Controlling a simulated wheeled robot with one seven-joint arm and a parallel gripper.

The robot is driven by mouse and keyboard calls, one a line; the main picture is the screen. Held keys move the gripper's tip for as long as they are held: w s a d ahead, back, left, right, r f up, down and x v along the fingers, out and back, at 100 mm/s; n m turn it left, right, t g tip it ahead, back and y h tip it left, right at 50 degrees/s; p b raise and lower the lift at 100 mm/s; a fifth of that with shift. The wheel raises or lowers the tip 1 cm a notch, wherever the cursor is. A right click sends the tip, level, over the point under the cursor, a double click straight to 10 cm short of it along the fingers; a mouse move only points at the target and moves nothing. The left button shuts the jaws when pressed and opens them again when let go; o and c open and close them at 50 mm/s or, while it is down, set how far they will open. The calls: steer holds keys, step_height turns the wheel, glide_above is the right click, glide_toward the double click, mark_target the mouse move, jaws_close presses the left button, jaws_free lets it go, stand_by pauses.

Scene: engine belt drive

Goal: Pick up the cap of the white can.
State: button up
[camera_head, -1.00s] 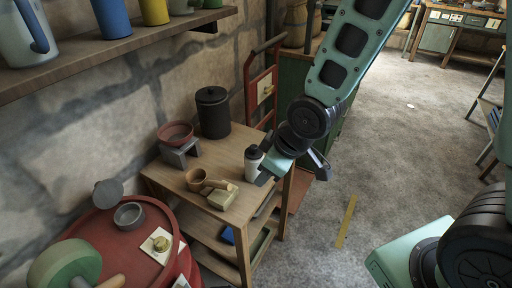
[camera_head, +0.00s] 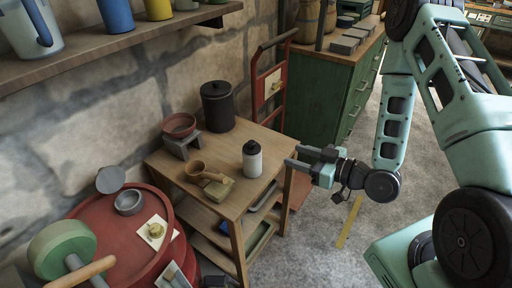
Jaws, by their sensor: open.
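The white can (camera_head: 252,165) stands upright on the wooden table, near its right edge. Its dark cap (camera_head: 251,147) sits on top of it. My gripper (camera_head: 292,156) is open and empty, just right of the can at about the height of the cap in the picture. Its fingers point left toward the can, and a small gap shows between them and the can. The whole can and cap are in plain view.
The wooden table (camera_head: 228,199) also holds a black canister (camera_head: 217,107), a red bowl (camera_head: 179,124) on a grey stand, and a brown cup (camera_head: 195,170) beside a tan block (camera_head: 218,190). A red hand truck (camera_head: 272,85) and green cabinet (camera_head: 330,95) stand behind.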

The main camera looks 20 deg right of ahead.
steer(key=b, duration=0.6)
glide_toward(252, 142)
steer(key=shift+b+x, duration=2.85)
steer(key=shift+x, duration=2.2)
steer(key=shift+s, duration=0.1)
jaws_close()
